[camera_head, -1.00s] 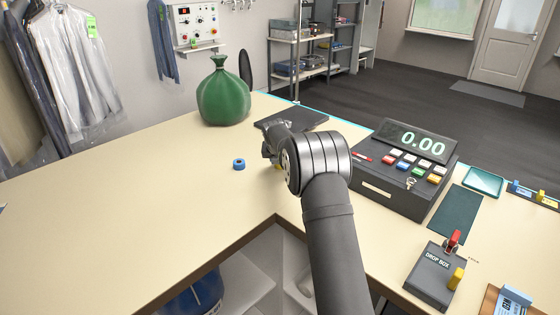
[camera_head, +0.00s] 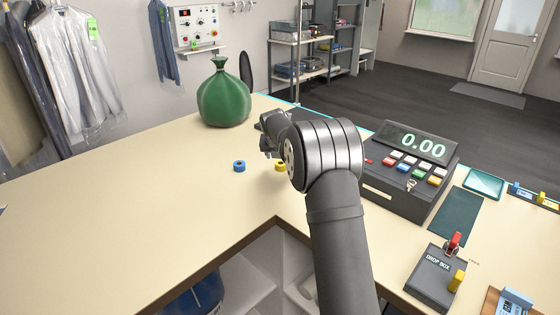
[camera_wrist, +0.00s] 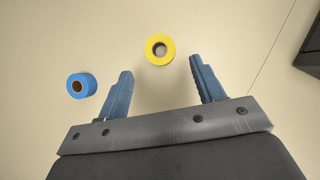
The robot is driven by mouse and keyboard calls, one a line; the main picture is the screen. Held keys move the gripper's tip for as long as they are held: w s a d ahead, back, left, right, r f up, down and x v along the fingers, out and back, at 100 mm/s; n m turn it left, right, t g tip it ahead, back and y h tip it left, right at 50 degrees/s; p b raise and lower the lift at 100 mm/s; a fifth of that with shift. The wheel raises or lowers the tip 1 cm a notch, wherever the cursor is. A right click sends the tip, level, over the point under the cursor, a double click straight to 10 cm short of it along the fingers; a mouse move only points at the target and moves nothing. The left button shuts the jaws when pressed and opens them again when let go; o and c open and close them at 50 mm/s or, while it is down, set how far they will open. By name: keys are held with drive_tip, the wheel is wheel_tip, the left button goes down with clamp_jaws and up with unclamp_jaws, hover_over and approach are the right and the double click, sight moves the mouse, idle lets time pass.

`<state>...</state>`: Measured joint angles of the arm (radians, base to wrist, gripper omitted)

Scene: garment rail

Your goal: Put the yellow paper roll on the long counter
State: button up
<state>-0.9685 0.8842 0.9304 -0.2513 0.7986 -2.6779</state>
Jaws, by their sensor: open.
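The yellow paper roll (camera_head: 280,166) stands on the cream long counter (camera_head: 130,210), partly hidden by my arm in the head view. In the wrist view the yellow roll (camera_wrist: 159,49) lies beyond the fingertips, roughly between their lines, with its dark core hole facing up. My gripper (camera_wrist: 160,68) is open and empty above the counter, its two blue fingers spread apart and not touching the roll. In the head view my gripper (camera_head: 264,138) is mostly hidden behind my own wrist.
A blue roll (camera_head: 239,166) stands left of the yellow one. A green tied sack (camera_head: 223,95) sits farther back, and a cash register (camera_head: 408,175) stands to the right. The drop box (camera_head: 437,275) is on the right part of the counter. The left counter is clear.

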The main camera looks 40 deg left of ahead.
sight(280, 164)
drive_tip(key=v, duration=0.6)
drive_tip(key=shift+w+f, duration=0.1)
drive_tip(key=x, duration=1.2)
drive_tip(key=shift+f, duration=0.15)
drive_tip(key=shift+r, duration=1.35)
